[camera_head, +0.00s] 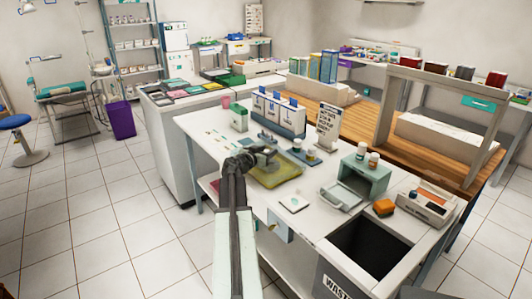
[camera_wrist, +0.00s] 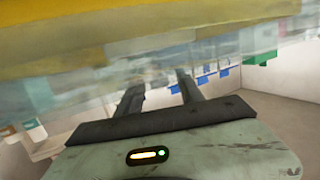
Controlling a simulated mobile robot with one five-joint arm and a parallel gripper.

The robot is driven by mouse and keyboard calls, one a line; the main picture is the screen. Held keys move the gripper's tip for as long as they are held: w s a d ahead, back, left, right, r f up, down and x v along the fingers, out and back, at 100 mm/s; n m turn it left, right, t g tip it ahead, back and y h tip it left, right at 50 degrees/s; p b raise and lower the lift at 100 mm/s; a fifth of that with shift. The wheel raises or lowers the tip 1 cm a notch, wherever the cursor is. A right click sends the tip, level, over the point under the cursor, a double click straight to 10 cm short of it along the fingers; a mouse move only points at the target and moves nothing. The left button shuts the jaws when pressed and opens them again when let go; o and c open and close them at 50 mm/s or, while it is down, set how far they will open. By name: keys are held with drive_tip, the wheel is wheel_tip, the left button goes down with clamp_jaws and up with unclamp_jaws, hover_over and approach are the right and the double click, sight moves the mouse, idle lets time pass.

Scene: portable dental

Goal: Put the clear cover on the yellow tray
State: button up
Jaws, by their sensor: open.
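The yellow tray (camera_head: 287,173) lies on the white bench in the head view, just beyond my gripper. My gripper (camera_head: 259,154) is over the tray's left back part. In the wrist view its two dark fingers (camera_wrist: 158,83) stand apart, with nothing seen clamped between them. A see-through, streaky layer, seemingly the clear cover (camera_wrist: 85,78), lies across the wrist view close to the fingers. A blurred yellow band, seemingly the tray (camera_wrist: 120,30), fills the top of that view. The cover's outline does not show clearly in the head view, and I cannot tell whether it touches the tray.
A white holder with blue tops (camera_head: 278,114) and a sign stand (camera_head: 327,126) are behind the tray.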

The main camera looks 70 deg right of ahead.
drive_tip(key=p+v, duration=0.2)
drive_tip(key=v, duration=1)
drive_tip(key=shift+r+p, duration=0.3)
drive_tip(key=shift+r, duration=0.05)
drive_tip(key=w+a+f+n+t+y, duration=0.1)
drive_tip(key=w+a+f+n+y, duration=0.3)
drive_tip(key=w+a, duration=0.55)
drive_tip(key=w+a+f+n+t+y, duration=0.15)
drive_tip(key=w+a+f, duration=0.4)
drive_tip(key=a, duration=0.65)
drive_tip(key=w+a+f+n+t+y, duration=0.25)
drive_tip(key=w+a+f+n, duration=0.2)
drive_tip(key=w+a, duration=0.5)
drive_tip(key=a+f+n+y, duration=0.1)
drive_tip(key=a+n+y, duration=0.1)
drive_tip(key=a, duration=1)
drive_tip(key=a+f+n+g+y, duration=0.1)
drive_tip(key=a+f+n+y, duration=0.1)
drive_tip(key=a, duration=1.1)
drive_tip(key=a+f+n+g+y, duration=0.1)
drive_tip(key=a+n, duration=0.5)
drive_tip(key=a, duration=0.6)
drive_tip(key=f+y, duration=0.1)
drive_tip(key=y, duration=0.1)
drive_tip(key=shift+a+y, duration=0.3)
drive_tip(key=shift+s, duration=0.15)
